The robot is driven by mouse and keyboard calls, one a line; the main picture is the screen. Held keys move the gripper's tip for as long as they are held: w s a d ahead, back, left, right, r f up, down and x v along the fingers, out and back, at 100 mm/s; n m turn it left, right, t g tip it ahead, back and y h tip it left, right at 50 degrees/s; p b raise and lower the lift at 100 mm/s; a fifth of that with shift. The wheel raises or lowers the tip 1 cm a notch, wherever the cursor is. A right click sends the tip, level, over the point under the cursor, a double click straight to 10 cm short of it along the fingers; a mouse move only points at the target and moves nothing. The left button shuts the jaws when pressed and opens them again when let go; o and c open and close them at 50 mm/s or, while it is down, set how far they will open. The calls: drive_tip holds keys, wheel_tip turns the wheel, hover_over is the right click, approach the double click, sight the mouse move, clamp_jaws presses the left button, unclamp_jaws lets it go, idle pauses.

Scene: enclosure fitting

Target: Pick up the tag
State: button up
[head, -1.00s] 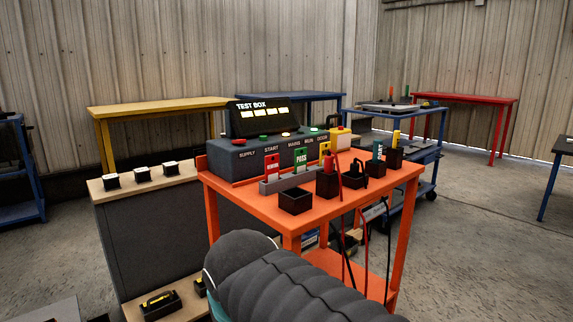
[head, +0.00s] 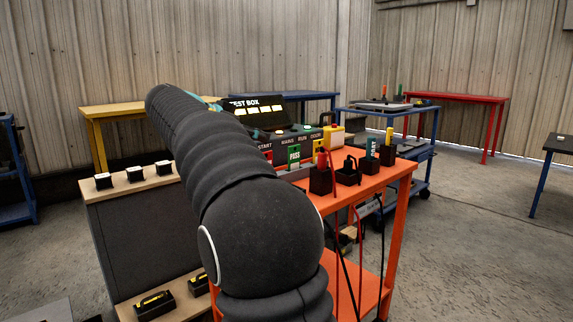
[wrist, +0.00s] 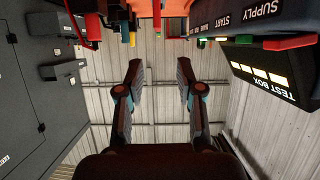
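Several tags stand in a grey rack (head: 292,175) on the orange table, in front of the test box (head: 262,112). The green PASS tag (head: 294,155) is clear in the head view. A red tag (head: 267,155) at its left is partly covered by my arm, and a yellow tag (head: 319,147) stands at its right. My gripper (wrist: 161,72) is open and empty in the wrist view, with bare wall between its fingers. The test box (wrist: 268,75) appears upside down at the wrist view's right. I cannot make out the tags there.
Black holders with a red-leaded probe (head: 321,178), a black plug (head: 348,172), a teal item (head: 370,147) and a yellow-handled tool (head: 388,135) line the orange table (head: 400,172). Leads hang over its front. A grey cabinet (head: 140,225) stands left.

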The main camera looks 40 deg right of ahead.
sight(294, 146)
drive_tip(key=shift+w+d, duration=0.1)
drive_tip(key=shift+d, duration=0.3)
drive_tip(key=x, duration=0.6)
drive_tip(key=p+x, duration=0.1)
drive_tip(key=x, duration=0.6)
drive_tip(key=shift+s+d, duration=0.15)
drive_tip(key=shift+s, duration=0.1)
clamp_jaws()
